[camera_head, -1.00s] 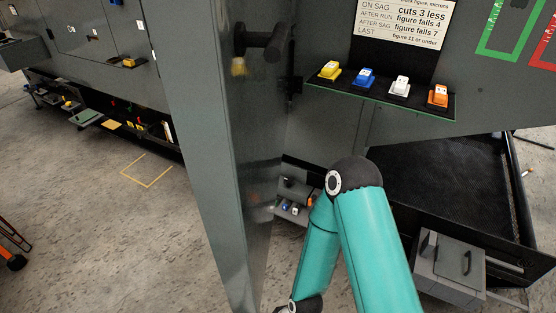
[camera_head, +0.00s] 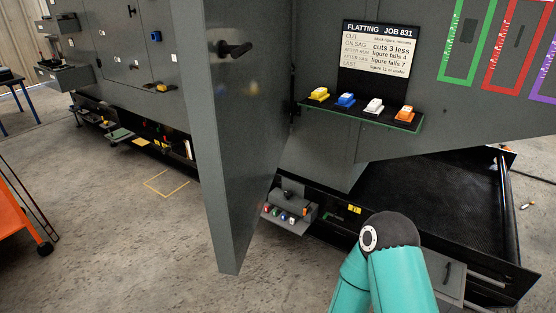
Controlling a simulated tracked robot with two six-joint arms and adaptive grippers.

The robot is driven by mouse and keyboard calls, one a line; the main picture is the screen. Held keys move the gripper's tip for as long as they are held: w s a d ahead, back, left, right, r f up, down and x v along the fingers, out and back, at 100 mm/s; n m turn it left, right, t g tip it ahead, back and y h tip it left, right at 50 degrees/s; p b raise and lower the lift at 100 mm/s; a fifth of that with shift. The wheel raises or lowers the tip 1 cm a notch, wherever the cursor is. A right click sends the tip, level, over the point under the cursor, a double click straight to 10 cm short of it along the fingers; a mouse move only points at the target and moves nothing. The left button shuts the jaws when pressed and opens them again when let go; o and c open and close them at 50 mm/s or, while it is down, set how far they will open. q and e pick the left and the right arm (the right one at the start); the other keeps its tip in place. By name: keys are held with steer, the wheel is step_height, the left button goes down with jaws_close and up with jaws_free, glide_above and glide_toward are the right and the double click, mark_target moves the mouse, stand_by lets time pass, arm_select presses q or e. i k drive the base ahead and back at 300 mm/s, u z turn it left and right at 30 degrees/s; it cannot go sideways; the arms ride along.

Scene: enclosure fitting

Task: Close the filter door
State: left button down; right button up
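The filter door appears to be the tall grey panel (camera_head: 232,150) standing swung open at centre left in the head view. A black handle (camera_head: 235,49) sticks out from its upper face. The door's hinge side meets the grey enclosure (camera_head: 325,150) to its right. A teal arm of mine (camera_head: 385,270) rises from the bottom edge, to the right of the door and apart from it in the picture. Neither gripper shows, and no hand is seen on the door or its handle.
A shelf (camera_head: 360,117) with yellow, blue, white and orange blocks sits under a job sign (camera_head: 376,50). A black mesh tray (camera_head: 430,195) extends at lower right. An orange cart (camera_head: 14,220) stands at far left.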

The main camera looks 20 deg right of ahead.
mark_target(239, 109)
steer(key=k, duration=1.3)
steer(key=z, duration=0.6)
steer(key=i, duration=1.65)
